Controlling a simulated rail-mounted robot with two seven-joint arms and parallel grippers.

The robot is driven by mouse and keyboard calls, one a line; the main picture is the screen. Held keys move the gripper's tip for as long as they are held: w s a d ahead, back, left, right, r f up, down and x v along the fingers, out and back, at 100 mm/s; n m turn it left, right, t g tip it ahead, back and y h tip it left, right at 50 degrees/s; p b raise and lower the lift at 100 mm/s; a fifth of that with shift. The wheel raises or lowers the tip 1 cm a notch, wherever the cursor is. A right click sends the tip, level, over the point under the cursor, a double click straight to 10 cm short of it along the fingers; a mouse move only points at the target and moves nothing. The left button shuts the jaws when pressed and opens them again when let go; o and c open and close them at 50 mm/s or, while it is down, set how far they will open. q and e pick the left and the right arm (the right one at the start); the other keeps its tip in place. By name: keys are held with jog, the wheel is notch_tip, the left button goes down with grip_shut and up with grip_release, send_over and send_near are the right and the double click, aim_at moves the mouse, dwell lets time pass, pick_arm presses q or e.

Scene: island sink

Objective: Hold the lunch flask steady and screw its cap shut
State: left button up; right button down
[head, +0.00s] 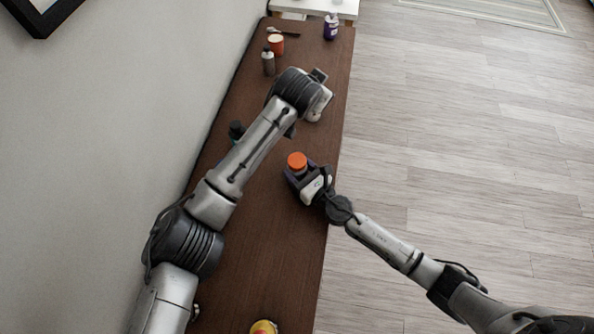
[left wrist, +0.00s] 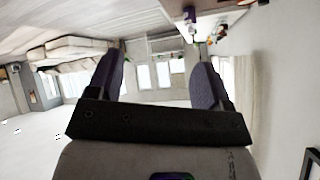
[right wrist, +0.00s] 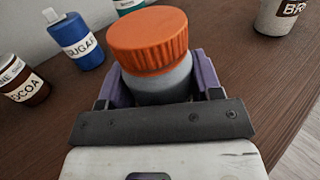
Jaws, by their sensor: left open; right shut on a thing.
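The lunch flask shows in the right wrist view as a grey body (right wrist: 160,86) with a ribbed orange cap (right wrist: 148,42) on top. In the head view the cap (head: 297,160) sits over the dark counter near its right edge. My right gripper (right wrist: 158,88) is shut around the flask body below the cap; it also shows in the head view (head: 298,173). I cannot tell how tightly the cap sits. My left gripper (left wrist: 158,85) is open and empty, its two fingers wide apart. In the head view its hand is farther along the counter, beyond the flask, with fingers mostly hidden.
On the dark counter (head: 265,225), a blue sugar bottle (right wrist: 80,42) and a cocoa jar (right wrist: 22,82) stand left of the flask in the right wrist view; a grey cup (right wrist: 280,16) is right. An orange container (head: 276,43) and a purple bottle (head: 331,27) stand at the far end.

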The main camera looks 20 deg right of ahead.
aim_at(297, 160)
pick_arm(q)
jog(key=s+a+f+n+g+y, duration=0.1)
jog(key=s+a+n+g+y, duration=0.1)
jog(key=s, duration=0.1)
jog(key=s+a+f+n+g+y, duration=0.2)
jog(key=a+n, duration=0.1)
jog(key=s+a+f+n+g+y, duration=0.2)
jog(key=s+n+g, duration=0.1)
jog(key=shift+s+a+f, duration=0.25)
jog(key=shift+s+a, duration=0.1)
jog(key=shift+s+a+n+y, duration=0.15)
jog(key=shift+a+n+y, duration=0.15)
jog(key=shift+n, duration=1)
jog(key=shift+f, duration=4)
jog(key=shift+c, duration=0.2)
